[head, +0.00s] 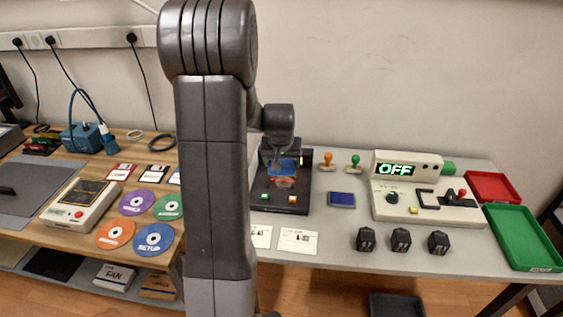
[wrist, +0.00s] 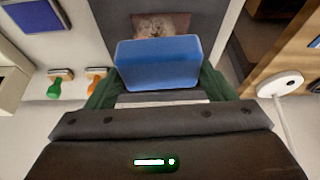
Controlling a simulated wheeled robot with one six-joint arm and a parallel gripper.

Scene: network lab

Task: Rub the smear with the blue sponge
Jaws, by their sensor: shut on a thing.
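The blue sponge (wrist: 158,64) is between the green fingers of my gripper (wrist: 158,84) in the wrist view. My gripper is shut on it. In the head view the blue sponge (head: 283,166) shows over the black device, below my arm. A reddish-brown patch with a pale, blurry smear (wrist: 160,25) lies just beyond the sponge in the wrist view, on a dark surface. The sponge hides its near edge. A reddish patch (head: 284,182) also shows under the sponge in the head view. I cannot tell whether the sponge touches it.
The black device (head: 276,202) stands on the grey table. A blue pad (head: 342,199), orange stamp (head: 327,160) and green stamp (head: 354,162) are to its right. White cards (head: 298,241) lie in front. A beige console (head: 428,205) reads OFF.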

